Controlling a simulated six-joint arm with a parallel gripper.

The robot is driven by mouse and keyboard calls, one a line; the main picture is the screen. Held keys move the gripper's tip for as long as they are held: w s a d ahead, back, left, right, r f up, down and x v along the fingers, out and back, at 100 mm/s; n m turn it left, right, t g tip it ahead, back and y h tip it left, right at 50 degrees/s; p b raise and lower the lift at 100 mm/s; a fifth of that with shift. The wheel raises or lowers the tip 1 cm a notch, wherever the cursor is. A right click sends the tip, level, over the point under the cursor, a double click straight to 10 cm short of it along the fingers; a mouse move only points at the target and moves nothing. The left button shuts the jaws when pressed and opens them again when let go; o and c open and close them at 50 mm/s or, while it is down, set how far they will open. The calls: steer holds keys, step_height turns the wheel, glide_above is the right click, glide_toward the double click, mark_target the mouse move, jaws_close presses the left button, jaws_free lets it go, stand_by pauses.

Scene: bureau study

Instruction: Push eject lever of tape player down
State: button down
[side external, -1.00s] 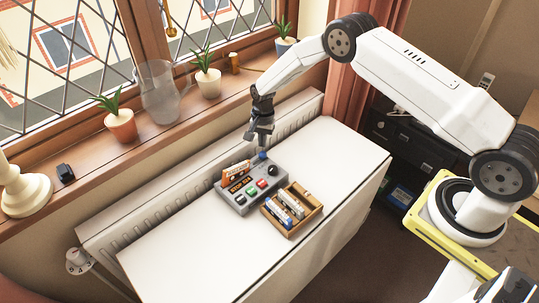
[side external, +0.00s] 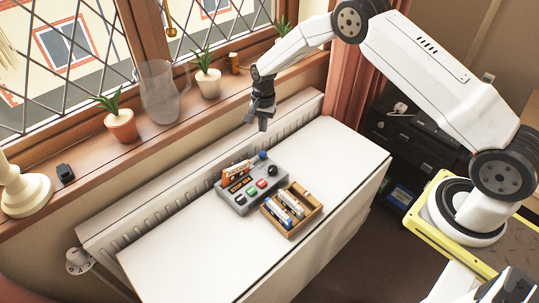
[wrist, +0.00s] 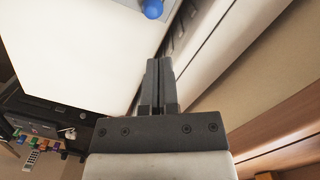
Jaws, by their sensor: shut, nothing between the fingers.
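The grey tape player (side external: 248,187) lies on the white table, with an orange cassette (side external: 236,169) standing tilted at its back. It has red, green and dark buttons and a black knob. A blue-tipped lever (side external: 263,155) stands at its back right corner. The blue tip (wrist: 153,8) also shows at the top edge of the wrist view. My gripper (side external: 256,122) is shut and empty, in the air above the lever and clear of the player. In the wrist view its two fingers (wrist: 158,62) lie together. The lever's lower part is hard to make out.
A wooden box (side external: 292,209) with several cassettes stands right of the player. The white table (side external: 200,250) is clear in front and to the left. A radiator (side external: 160,205) and a sill with potted plants and a glass jug (side external: 160,92) run behind.

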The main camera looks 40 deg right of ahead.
steer(key=shift+d+r, duration=0.1)
steer(key=shift+r, duration=1.15)
steer(key=shift+r, duration=0.1)
steer(key=s+r+n+t, duration=0.2)
steer(key=s+r+n, duration=0.4)
steer(key=s+r, duration=0.55)
steer(key=s+r+n, duration=0.1)
steer(key=s+n, duration=0.1)
steer(key=s, duration=0.5)
steer(key=s+a+r+n+t+h, duration=0.1)
steer(key=s+n, duration=0.2)
steer(key=s, duration=0.5)
steer(key=shift+s+r+n, duration=0.25)
steer(key=shift+n, duration=0.05)
